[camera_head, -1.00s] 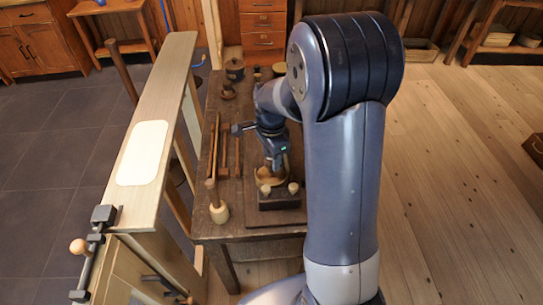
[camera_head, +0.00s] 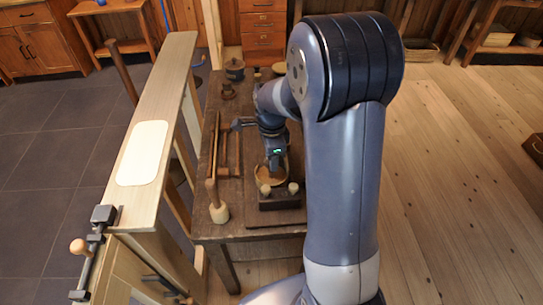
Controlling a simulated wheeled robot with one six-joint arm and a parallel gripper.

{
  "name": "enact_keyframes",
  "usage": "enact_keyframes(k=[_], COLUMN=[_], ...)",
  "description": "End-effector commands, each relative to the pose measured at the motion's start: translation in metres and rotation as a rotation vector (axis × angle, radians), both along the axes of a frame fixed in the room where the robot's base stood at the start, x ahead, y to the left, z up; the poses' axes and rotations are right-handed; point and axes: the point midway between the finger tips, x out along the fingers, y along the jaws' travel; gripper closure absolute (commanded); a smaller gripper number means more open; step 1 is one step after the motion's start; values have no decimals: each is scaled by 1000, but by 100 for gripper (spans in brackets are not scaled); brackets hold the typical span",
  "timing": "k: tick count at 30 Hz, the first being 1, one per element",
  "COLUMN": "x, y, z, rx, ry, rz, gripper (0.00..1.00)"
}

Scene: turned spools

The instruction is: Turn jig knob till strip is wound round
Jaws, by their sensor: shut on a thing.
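The jig (camera_head: 279,202) is a dark block with two pale round posts on top, near the front of the dark workbench. Just behind the posts is a round tan band (camera_head: 260,178), apparently the strip, curved around the middle of the jig. My gripper (camera_head: 274,168) points down into the middle of this band. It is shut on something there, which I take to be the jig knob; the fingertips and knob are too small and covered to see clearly. I cannot tell how far round the strip lies.
A wooden mallet (camera_head: 219,213) and several long wooden tools lie on the bench (camera_head: 236,222) left of the jig. Dark turned pots (camera_head: 234,69) stand at the back. Open plank floor (camera_head: 450,180) lies right.

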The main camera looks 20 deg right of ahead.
Motion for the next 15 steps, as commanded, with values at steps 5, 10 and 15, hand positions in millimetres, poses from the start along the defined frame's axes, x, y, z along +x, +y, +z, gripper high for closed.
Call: enact_keyframes(k=[5, 10, 15], x=[1, 0, 0], y=[0, 0, 0], z=[1, 0, 1], rx=[0, 0, 0], ry=[-3, -1, -1], rz=[1, 1, 1], gripper=[50, 41, 41])
